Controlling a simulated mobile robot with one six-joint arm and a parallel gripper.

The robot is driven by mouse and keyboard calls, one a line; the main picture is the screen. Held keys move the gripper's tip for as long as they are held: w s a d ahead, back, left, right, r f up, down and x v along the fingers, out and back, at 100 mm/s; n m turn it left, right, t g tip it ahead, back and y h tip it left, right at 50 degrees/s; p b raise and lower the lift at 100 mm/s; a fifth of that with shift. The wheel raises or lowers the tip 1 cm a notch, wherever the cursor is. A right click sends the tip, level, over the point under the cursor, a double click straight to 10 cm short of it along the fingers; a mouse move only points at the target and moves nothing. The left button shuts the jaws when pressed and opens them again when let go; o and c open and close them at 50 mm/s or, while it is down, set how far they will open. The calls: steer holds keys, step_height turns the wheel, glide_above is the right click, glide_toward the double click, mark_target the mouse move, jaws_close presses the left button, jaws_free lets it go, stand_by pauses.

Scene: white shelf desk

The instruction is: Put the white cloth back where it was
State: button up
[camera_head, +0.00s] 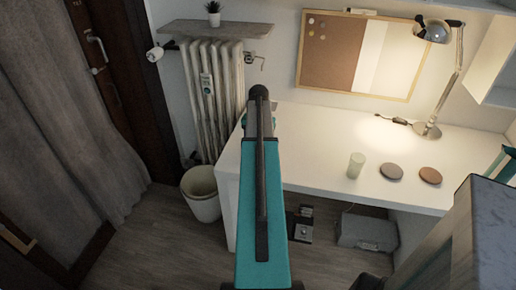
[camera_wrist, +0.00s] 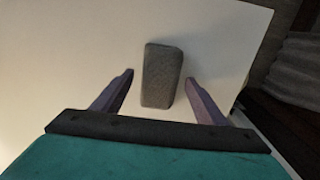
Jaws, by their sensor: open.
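My gripper (camera_wrist: 160,76) is open above the white desk (camera_wrist: 60,65) in the wrist view. A grey, rounded block-like thing (camera_wrist: 161,82) lies on the desktop and appears between the two purple fingers, with a gap on each side. I cannot tell how far the fingertips are above the desktop. No clearly white cloth shows in either view, and I cannot tell whether the grey thing is the cloth. In the head view my arm hides the gripper and the grey thing at the desk's left end.
On the desk (camera_head: 310,140) stand a pale green cup (camera_head: 355,165), a grey disc (camera_head: 391,171), a brown disc (camera_head: 430,176) and a lit lamp (camera_head: 434,32). A radiator (camera_head: 215,100) and a bin (camera_head: 201,195) are at left. The desk's middle is clear.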

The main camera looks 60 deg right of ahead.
step_height(320, 180, up, 12)
steer(key=shift+b, duration=0.45)
stand_by(0.4)
steer(key=shift+r, duration=0.1)
stand_by(0.6)
